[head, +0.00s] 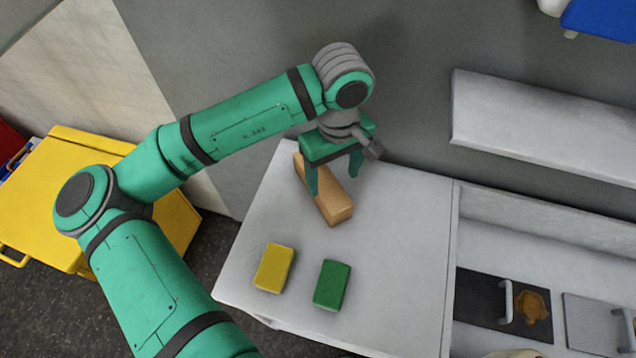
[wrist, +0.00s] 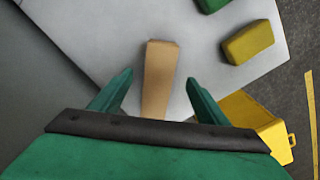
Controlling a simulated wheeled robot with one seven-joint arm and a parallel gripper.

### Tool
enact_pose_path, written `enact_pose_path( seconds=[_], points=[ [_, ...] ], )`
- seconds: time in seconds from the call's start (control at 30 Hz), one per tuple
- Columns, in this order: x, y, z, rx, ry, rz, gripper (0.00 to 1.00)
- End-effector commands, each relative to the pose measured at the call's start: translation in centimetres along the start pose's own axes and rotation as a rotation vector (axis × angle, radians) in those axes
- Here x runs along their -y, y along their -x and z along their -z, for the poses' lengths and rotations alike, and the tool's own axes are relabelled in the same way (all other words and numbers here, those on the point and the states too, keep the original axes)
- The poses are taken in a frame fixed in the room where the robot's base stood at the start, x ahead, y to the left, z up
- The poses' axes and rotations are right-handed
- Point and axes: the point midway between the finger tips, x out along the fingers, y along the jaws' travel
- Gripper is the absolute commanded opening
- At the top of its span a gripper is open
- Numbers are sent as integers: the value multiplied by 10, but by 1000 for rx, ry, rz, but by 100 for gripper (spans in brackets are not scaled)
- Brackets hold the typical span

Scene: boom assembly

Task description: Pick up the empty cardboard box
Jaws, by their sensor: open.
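The cardboard box (head: 335,206) is a long, narrow brown block lying on the white table (head: 390,240) near its back left edge. My gripper (head: 334,182) is over the box in the head view, its fingers pointing down on either side. In the wrist view the box (wrist: 160,75) runs lengthwise between the two green fingers of my gripper (wrist: 160,82), with a gap on both sides. The jaws are open and hold nothing. The near end of the box is hidden by the gripper body in the wrist view. I cannot tell whether the box is empty.
A yellow block (head: 274,268) and a green block (head: 331,285) lie on the table in front of the box. A yellow cabinet (head: 40,205) stands at the left. To the right are a lower counter with a dark board (head: 480,300) and a wall shelf (head: 540,125).

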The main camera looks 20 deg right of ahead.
Motion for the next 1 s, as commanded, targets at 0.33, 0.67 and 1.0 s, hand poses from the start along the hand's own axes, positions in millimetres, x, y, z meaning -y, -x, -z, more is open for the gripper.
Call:
enact_pose_path(
  seconds=[0.33,0.67,1.0],
  points=[
    [0,-33,4,0,0,2,69],
    [-2,-58,5,-1,-4,-1,69],
    [-1,-58,5,-1,-4,-1,26]
  ],
)
